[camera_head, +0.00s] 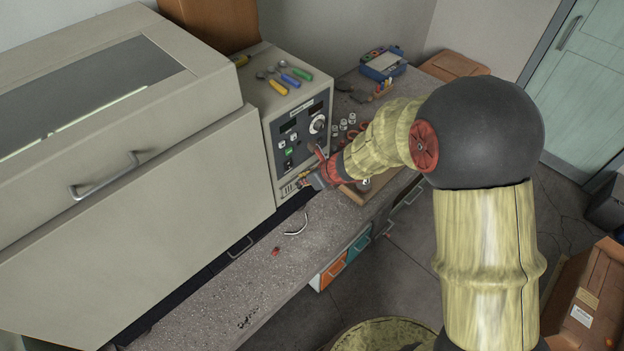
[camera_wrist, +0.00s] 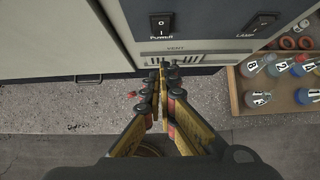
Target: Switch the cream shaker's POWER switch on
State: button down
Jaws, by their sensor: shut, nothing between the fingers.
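The cream shaker (camera_head: 225,140) stands on the bench, with its control panel at its right end. I cannot tell which side is pressed in. My gripper (camera_wrist: 164,68) is shut and empty, its tips in front of the VENT slots just below the POWER switch. Whether the tips touch the panel is unclear. In the head view my gripper (camera_head: 305,182) is at the lower part of the panel.
A similar LAMP switch (camera_wrist: 257,24) sits right of POWER. A wooden tray (camera_wrist: 285,95) with numbered bottles lies on the bench to the right. A curved metal handle (camera_head: 298,222) and a small red piece (camera_head: 276,251) lie on the bench. Screwdrivers (camera_head: 290,79) lie on the panel housing.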

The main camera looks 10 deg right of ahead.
aim_at(289, 165)
jog(key=w+a, duration=0.2)
jog(key=w, duration=0.1)
jog(key=shift+a+f+p, duration=0.15)
jog(key=shift+p, duration=0.25)
jog(key=shift+w+a+f, duration=0.2)
jog(key=shift+w, duration=0.1)
jog(key=shift+r+p, duration=0.5)
jog(key=shift+r, duration=0.4)
